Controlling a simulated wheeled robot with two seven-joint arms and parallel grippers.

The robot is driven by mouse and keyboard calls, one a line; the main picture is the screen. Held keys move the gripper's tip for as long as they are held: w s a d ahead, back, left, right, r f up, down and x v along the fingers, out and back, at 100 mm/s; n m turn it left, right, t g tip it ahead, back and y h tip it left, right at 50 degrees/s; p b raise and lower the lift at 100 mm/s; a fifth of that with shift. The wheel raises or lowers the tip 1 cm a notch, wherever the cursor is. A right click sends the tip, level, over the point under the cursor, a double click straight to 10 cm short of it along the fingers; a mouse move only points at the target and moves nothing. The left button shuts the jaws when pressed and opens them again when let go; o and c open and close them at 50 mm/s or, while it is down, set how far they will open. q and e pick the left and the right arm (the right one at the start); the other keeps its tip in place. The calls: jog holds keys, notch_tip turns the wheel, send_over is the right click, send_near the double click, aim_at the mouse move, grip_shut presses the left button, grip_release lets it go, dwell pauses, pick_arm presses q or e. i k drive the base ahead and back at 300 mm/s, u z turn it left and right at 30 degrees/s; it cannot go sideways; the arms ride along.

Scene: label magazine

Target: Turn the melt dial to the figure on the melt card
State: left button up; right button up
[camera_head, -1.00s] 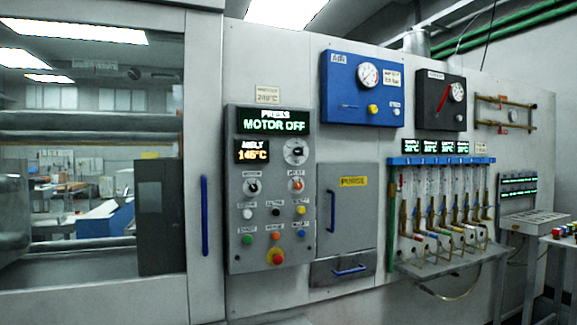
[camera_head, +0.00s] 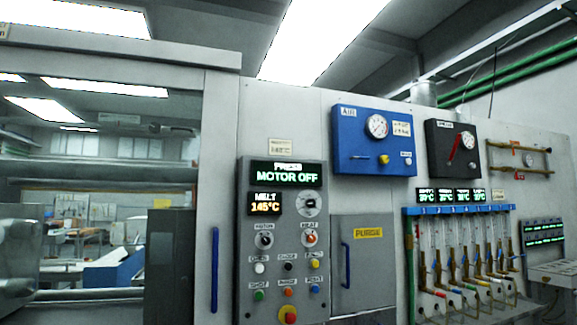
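The melt dial (camera_head: 309,203) is a round pale knob with a dark centre on the grey press panel (camera_head: 245,290). It sits right of the melt display (camera_head: 265,203), which reads 145°C in orange. The press display (camera_head: 286,174) above reads MOTOR OFF in green. A small cream card (camera_head: 280,146) is fixed above the panel; its print is too small to read for sure, and I cannot tell whether it is the melt card. The dial's exact setting is too small to read. Neither of my grippers is in view.
Below the dial are the motor knob (camera_head: 264,240), the heat knob (camera_head: 309,239) and several coloured buttons. The purge door (camera_head: 366,275) is to the right. A blue air box (camera_head: 374,141) and a row of flow tubes (camera_head: 462,250) are further right. A window is left.

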aim_at(311, 203)
jog(key=z, duration=0.5)
jog(key=i, duration=1.45)
jog(key=u, duration=0.4)
